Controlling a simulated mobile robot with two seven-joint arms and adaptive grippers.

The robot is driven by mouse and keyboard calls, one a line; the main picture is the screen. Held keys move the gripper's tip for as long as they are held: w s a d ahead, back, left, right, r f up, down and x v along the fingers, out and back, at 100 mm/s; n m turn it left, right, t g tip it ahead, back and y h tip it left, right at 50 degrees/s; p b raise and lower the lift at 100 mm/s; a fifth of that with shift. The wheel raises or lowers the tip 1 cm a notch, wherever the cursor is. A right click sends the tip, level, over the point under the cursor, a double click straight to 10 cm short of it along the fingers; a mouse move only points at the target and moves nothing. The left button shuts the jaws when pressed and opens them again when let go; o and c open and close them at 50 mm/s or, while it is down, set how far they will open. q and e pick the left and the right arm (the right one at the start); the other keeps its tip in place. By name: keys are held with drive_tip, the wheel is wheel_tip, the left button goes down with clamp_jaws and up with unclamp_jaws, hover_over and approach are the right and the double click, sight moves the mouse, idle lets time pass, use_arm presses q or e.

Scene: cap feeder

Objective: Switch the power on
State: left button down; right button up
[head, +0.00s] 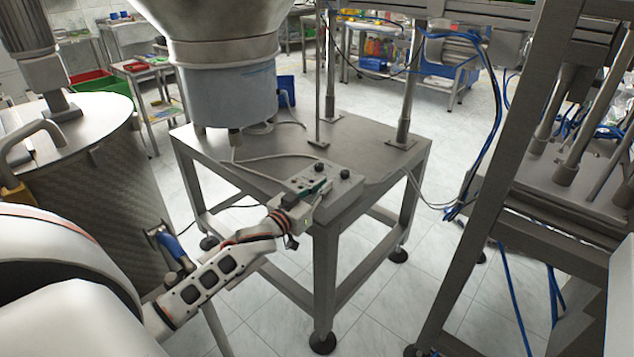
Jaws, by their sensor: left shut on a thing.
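A small grey control box (345,183) sits on the near right corner of the metal table. Its top carries black knobs (318,167) and small coloured buttons. My left gripper (318,194) reaches in from the left and is at the front left side of the box, with its fingers shut on a part of it. The fingers cover that part, so I cannot tell exactly what it is or how a power switch is set. My right gripper is not in view.
The metal table (258,168) carries a large feeder bowl (225,60) behind the box. A grey cable (270,158) runs across the tabletop. A steel frame (500,180) stands on the right. A large drum (85,160) with a lid stands on the left.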

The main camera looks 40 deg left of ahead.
use_arm(q)
drive_tip(key=m+h, duration=0.1)
drive_tip(key=h, duration=0.1)
drive_tip(key=m+h, duration=0.1)
drive_tip(key=h, duration=0.1)
drive_tip(key=shift+a+m, duration=0.2)
drive_tip(key=shift+m, duration=0.1)
drive_tip(key=m+g+h+b, duration=0.1)
drive_tip(key=h, duration=0.1)
drive_tip(key=m+g+h+b, duration=0.1)
drive_tip(key=shift+d+f+m+h, duration=0.1)
drive_tip(key=shift+f+m+h, duration=0.2)
drive_tip(key=shift+f+h, duration=0.1)
drive_tip(key=shift+h+b, duration=0.3)
drive_tip(key=shift+r+m+g+h+b, duration=0.1)
drive_tip(key=shift+m+g+h+b, duration=0.4)
drive_tip(key=shift+m+h+b, duration=0.2)
drive_tip(key=shift+d+r+h, duration=0.15)
drive_tip(key=shift+r+h, duration=0.05)
drive_tip(key=shift+h, duration=0.1)
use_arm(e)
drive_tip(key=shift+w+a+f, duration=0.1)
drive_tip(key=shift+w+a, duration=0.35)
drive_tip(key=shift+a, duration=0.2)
use_arm(q)
drive_tip(key=shift+r, duration=0.1)
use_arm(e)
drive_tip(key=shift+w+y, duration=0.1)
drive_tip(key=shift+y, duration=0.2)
